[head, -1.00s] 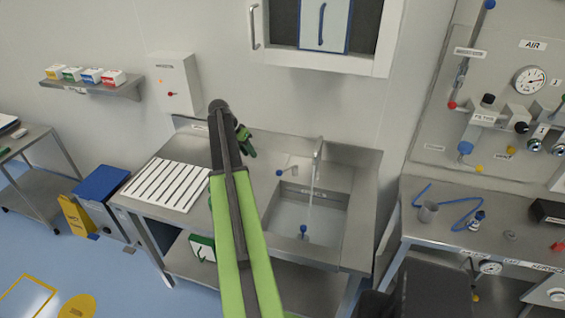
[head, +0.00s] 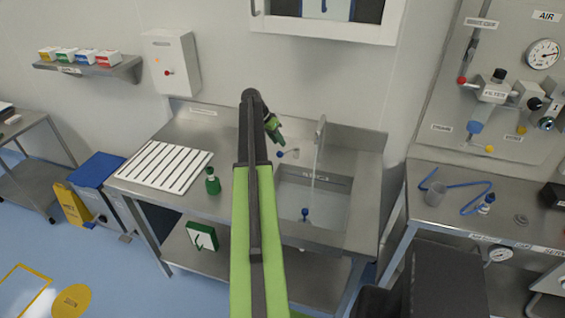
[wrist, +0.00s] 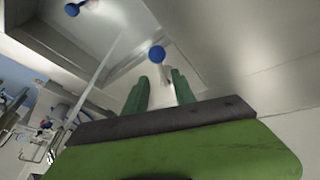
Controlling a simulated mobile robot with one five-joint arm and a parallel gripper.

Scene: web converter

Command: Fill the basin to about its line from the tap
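The steel basin (head: 340,188) is set in the counter at the right of the head view, with a small label on its back wall. A thin pale stream (head: 313,188) falls into it from the tap spout (head: 320,130). I cannot tell the water level against a line. The tap's blue-knobbed lever (head: 281,153) is left of the spout. My gripper (head: 274,130) is just above the lever in the head view. In the wrist view its green fingers (wrist: 158,92) are apart, with the blue knob (wrist: 157,54) just beyond them. Contact with the lever is not visible.
A blue-topped plug handle (head: 305,213) stands in the basin. A green bottle (head: 212,182) and a white slatted rack (head: 165,166) are on the counter at left. A wall cabinet (head: 335,32) hangs above. The counter between bottle and basin is partly hidden by my arm.

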